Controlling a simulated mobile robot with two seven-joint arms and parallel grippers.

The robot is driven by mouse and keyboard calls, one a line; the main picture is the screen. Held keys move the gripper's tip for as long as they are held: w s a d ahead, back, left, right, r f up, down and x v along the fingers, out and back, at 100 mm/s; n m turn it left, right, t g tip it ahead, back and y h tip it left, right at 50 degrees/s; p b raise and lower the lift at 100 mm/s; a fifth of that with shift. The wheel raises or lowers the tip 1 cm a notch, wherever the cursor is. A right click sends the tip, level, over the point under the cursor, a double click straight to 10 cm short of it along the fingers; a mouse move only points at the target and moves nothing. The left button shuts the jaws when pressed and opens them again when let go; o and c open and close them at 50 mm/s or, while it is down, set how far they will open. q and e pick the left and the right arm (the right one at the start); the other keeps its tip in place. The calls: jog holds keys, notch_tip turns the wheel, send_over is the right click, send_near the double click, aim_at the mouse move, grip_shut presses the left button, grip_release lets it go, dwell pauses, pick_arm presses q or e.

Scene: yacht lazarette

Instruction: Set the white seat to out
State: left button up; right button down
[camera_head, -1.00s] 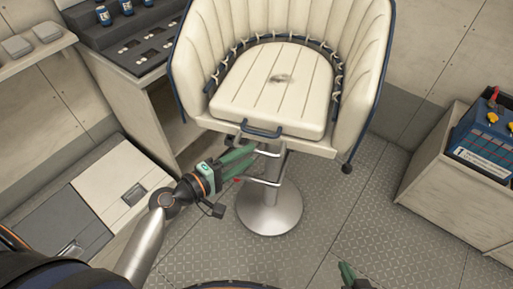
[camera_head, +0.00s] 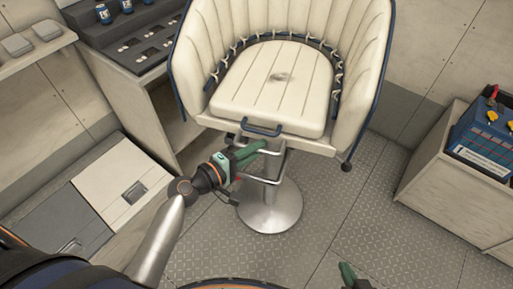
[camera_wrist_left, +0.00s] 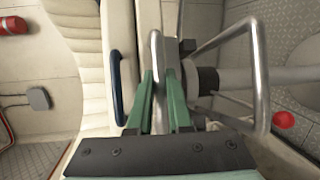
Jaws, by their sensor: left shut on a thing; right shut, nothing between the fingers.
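The white seat (camera_head: 272,88) is a padded, ribbed chair with a blue-edged tub back, on a metal pedestal (camera_head: 271,205). A blue handle (camera_head: 262,131) is fixed to its front edge and also shows in the left wrist view (camera_wrist_left: 118,88). My left gripper (camera_head: 257,147) is below that handle, at the front underside of the seat. Its green fingers are shut on a silver bar (camera_wrist_left: 157,55) beside the blue handle. The finger contact is partly hidden. My right gripper (camera_head: 347,273) is shut and empty at the bottom edge, mostly out of view.
A metal loop (camera_wrist_left: 258,75) sticks out near the pedestal, close to my left fingers. A bench (camera_head: 122,180) stands at left, a shelf unit (camera_head: 150,100) behind it. A crate (camera_head: 452,185) with a blue box (camera_head: 487,140) is at right. The floor (camera_head: 400,225) between is clear.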

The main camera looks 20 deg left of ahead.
pick_arm(q)
grip_shut()
pick_arm(e)
jog(key=shift+w+r, duration=0.1)
jog(key=shift+w, duration=0.05)
jog(key=shift+w+r, duration=0.1)
jog(key=shift+w, duration=0.05)
jog(key=shift+s+a, duration=0.1)
jog(key=shift+s, duration=0.2)
dwell(0.3)
